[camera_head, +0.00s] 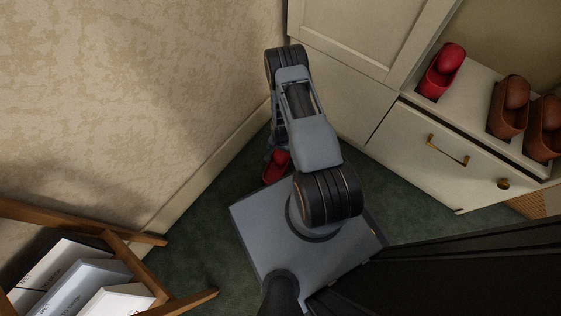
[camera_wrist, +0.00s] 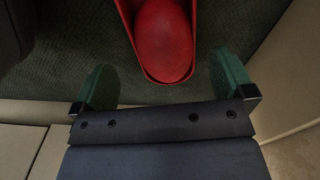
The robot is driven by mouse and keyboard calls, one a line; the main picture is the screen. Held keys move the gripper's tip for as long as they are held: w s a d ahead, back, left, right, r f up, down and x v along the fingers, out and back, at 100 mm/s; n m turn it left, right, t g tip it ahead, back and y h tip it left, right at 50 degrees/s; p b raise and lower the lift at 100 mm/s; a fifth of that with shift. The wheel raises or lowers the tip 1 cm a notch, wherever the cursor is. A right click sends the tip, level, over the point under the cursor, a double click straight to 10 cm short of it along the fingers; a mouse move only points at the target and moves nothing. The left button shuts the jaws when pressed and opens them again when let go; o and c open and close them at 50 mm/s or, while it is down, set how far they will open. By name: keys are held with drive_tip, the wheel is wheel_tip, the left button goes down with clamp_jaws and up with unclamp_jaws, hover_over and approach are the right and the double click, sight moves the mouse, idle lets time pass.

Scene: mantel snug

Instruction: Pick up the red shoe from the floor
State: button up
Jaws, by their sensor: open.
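The red shoe (camera_head: 276,168) lies on the green carpet in the corner between the wall and the cabinet, partly hidden by my arm in the head view. In the wrist view the red shoe (camera_wrist: 163,40) is at the top centre, with its near end reaching between my two green fingers and its far end cut off by the frame. My gripper (camera_wrist: 166,80) is open, one finger on each side of that end, with carpet showing in both gaps. I cannot tell how far the fingers are above the floor. In the head view my arm mostly hides the gripper.
Another red shoe (camera_head: 441,71) and two brown shoes (camera_head: 508,107) (camera_head: 544,130) sit on the cabinet shelf (camera_head: 470,95). The cabinet drawer (camera_head: 430,155) is shut. The patterned wall (camera_head: 120,90) stands close at left.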

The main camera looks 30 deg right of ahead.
sight(281, 155)
wheel_tip(281, 155, down, 10)
drive_tip(key=b, duration=0.5)
drive_tip(key=shift+a+r, duration=0.1)
drive_tip(key=shift+r, duration=0.05)
drive_tip(key=c, duration=0.7)
